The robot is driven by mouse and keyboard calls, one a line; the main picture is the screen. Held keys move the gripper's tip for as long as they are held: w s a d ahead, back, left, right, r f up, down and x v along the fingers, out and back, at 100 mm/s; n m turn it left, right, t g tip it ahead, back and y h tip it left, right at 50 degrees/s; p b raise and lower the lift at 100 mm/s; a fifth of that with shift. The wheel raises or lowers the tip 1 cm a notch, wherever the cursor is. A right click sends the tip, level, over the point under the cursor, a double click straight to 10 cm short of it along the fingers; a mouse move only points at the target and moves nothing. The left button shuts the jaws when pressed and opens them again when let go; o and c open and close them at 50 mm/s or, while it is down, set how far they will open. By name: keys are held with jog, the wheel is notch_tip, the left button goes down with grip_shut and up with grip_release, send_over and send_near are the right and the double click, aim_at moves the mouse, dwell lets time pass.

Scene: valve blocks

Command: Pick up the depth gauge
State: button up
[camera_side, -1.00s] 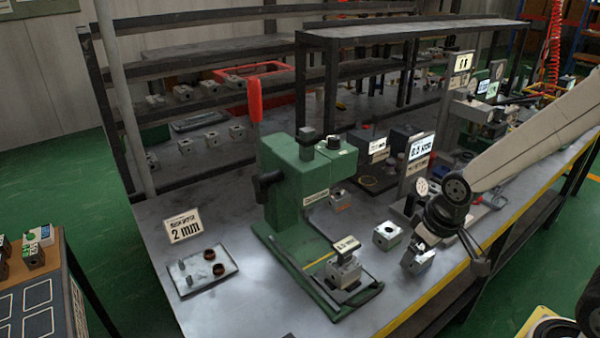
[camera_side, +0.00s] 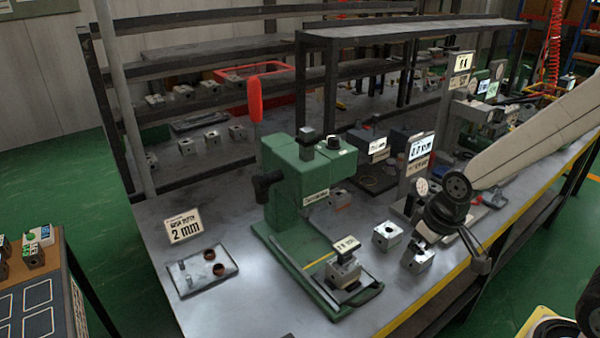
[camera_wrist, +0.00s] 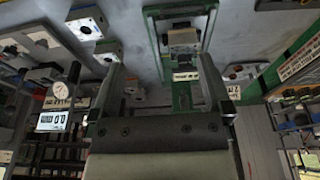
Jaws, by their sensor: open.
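A round white dial gauge, which looks like the depth gauge, shows in the side view (camera_side: 421,187) below a display reading about 0.0 mm (camera_side: 421,147). In the wrist view, the dial (camera_wrist: 60,90) with a dark stem is left of my gripper, outside the jaws. In the side view, my gripper end (camera_side: 464,232) is right of the gauge, above the front bench edge. The gauge's lower part is partly hidden there, and its contact with anything is unclear.
A tray (camera_side: 202,272) lies left. Shelving stands behind. Bare bench lies before the tray.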

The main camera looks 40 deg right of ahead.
jog(key=shift+w+v, duration=0.55)
jog(key=shift+v, duration=1.8)
jog(key=w+d+m+g+y, duration=0.3)
jog(key=w+m+y, duration=1.1)
jog(key=m, duration=0.4)
send_near(346, 248)
jog(key=shift+w+a+f, duration=0.2)
jog(key=shift+a+f, duration=0.4)
jog(key=shift+f, duration=0.1)
jog(key=shift+f+h, duration=0.3)
jog(key=shift+w+x, duration=0.2)
jog(key=shift+x, duration=3.7)
grip_shut()
